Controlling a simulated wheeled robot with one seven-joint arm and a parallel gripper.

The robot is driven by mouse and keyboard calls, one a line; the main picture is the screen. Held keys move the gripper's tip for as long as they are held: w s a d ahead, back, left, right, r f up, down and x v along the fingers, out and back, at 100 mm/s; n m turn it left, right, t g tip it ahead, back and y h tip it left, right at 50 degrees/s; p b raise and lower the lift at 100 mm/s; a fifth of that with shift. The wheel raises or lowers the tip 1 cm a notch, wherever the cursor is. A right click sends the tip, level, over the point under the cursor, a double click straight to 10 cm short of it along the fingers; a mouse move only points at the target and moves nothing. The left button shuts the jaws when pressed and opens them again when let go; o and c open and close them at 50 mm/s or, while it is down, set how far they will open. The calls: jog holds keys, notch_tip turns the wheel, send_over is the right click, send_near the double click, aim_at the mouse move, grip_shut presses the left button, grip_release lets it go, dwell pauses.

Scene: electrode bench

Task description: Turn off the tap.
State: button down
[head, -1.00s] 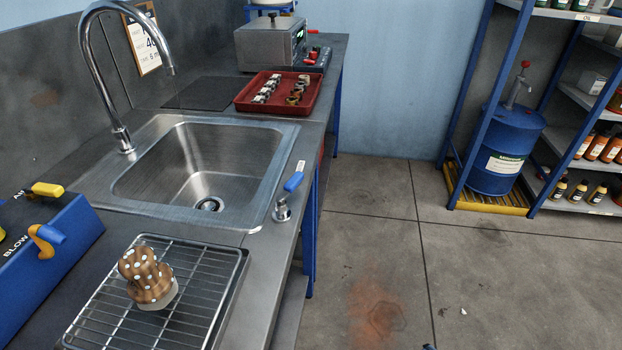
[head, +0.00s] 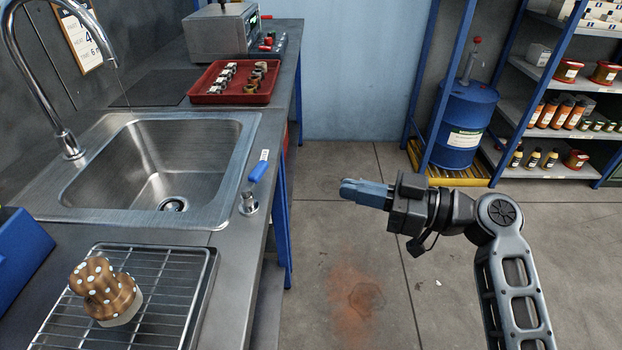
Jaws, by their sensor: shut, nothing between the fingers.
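The tap has a tall curved chrome spout (head: 27,75) at the left, arching over a steel sink (head: 95,190). A faint thin line shows below the spout's mouth; I cannot tell for sure that it is running water. A blue lever (head: 259,170) on a short chrome base (head: 249,204) stands on the bench's front edge, right of the sink. The lever slants up and away from its base. My gripper (head: 346,190) is shut and empty, pointing left over the floor. It is to the right of the lever and apart from it.
A wire rack (head: 180,290) holds a brown, white-dotted object (head: 100,290) at the near left. A red tray (head: 205,97) of small parts and a grey box (head: 222,35) stand beyond the sink. The floor between bench and shelves is open. A blue drum (head: 460,120) stands at the back right.

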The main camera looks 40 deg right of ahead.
aim_at(266, 169)
jog(key=p+x, duration=0.3)
jog(key=x, duration=1)
jog(key=shift+w+a+p, duration=0.2)
jog(key=shift+p, duration=0.1)
jog(key=shift+f, duration=0.15)
jog(key=w+n+g+y+b, duration=0.2)
jog(key=b, duration=0.6)
jog(key=shift+a+g+y, duration=0.15)
jog(key=shift+g+y, duration=0.15)
jog(key=shift+y, duration=0.1)
jog(key=shift+b, duration=0.3)
